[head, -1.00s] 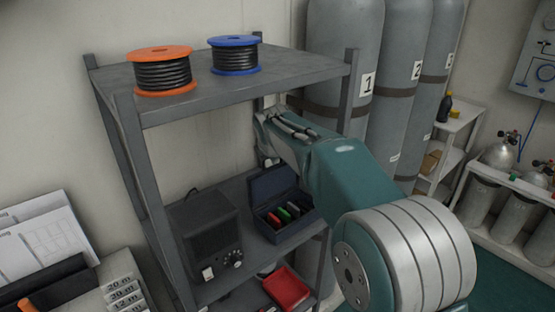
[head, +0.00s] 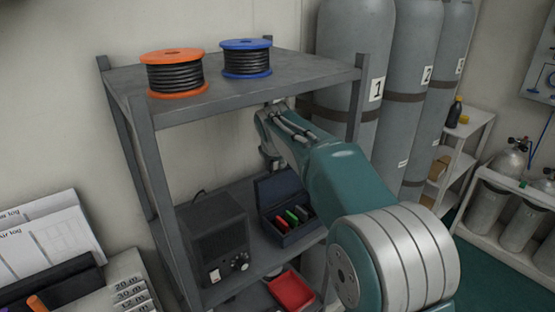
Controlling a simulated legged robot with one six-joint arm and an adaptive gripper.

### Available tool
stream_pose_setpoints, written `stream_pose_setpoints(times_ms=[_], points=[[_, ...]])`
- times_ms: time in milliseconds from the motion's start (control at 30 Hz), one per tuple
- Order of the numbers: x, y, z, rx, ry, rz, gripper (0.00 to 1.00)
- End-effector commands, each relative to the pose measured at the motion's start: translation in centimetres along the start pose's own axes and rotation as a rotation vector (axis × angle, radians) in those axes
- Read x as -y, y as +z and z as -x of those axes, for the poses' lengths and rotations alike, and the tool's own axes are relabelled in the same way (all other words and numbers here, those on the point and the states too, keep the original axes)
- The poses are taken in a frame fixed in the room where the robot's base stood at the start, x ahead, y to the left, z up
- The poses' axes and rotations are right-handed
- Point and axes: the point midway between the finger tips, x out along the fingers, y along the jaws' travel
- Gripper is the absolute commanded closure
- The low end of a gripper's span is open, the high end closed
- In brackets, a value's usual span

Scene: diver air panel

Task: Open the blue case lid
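The blue case (head: 294,233) sits on the middle shelf of the grey rack. Its lid (head: 278,192) stands raised at the back, so the case is open. Several small items, red, green and dark, show inside it. My arm reaches in from the lower right, above and to the right of the case. The arm's far end is near the rack's back, under the top shelf. The fingers of my gripper are not clearly visible; they are hidden behind the arm or too small to make out.
A dark box with a knob (head: 212,240) stands left of the case. A red tray (head: 291,292) is on the shelf below. An orange spool (head: 174,73) and a blue spool (head: 246,59) stand on the top shelf (head: 290,75). Tall grey cylinders (head: 345,60) stand behind right.

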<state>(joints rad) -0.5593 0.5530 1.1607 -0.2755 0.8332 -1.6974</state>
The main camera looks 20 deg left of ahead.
Motion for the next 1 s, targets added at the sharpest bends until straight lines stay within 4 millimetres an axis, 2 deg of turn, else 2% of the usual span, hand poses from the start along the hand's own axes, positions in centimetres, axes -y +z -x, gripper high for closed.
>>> stream_pose_setpoints(times_ms=[267, 367, 467, 1000], points=[[0.1, 0.2, 0.1, 0.000, -0.002, -0.001, 0.53], [0.0, 0.1, 1.0, 0.000, 0.000, -0.001, 0.53], [-0.1, -0.1, 2.8, -0.001, 0.000, 0.001, 0.53], [5.8, -4.2, 8.2, -0.001, -0.001, 0.002, 0.53]])
